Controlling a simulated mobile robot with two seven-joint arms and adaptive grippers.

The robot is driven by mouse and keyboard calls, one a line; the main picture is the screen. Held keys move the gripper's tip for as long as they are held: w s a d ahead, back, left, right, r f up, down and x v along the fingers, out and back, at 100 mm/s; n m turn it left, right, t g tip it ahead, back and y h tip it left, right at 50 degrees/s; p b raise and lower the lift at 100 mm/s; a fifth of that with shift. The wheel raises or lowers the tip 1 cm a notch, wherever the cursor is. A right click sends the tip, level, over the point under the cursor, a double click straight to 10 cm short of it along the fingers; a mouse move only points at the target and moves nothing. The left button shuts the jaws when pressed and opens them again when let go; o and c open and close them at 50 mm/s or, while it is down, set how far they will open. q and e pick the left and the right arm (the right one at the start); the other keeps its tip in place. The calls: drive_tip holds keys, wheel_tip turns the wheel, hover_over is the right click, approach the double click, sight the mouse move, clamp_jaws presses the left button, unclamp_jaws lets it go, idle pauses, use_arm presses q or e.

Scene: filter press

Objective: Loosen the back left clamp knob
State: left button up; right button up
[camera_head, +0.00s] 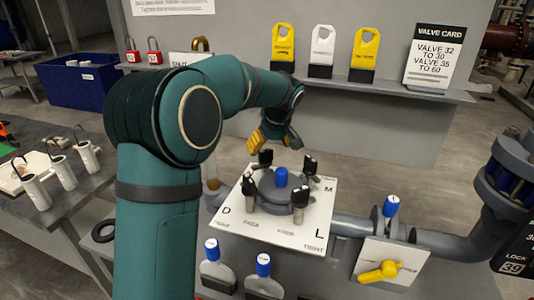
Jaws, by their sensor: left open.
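A white plate (312,225) with printed letters carries a round grey filter housing (262,187) with a blue cap (281,177) in its middle. Black clamp knobs stand around the housing. The back left clamp knob (265,157) is at the rear of the housing. The others are the back right knob (310,165), the front left knob (248,184) and the front right knob (300,194). My left gripper (262,143), with a yellow finger showing, is open just above and behind the back left knob. Whether it touches the knob is unclear. My right gripper is out of view.
A grey shelf (425,92) behind holds yellow and white tags and a valve card (435,57). A pipe with a blue-capped valve (391,206) and a yellow handle (380,271) lies to the right. Blue-topped fittings (263,268) stand in front. A table (75,205) with padlocks is left.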

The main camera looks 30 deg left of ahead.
use_arm(q)
drive_tip(key=v, duration=0.7)
drive_tip(key=shift+r, duration=0.1)
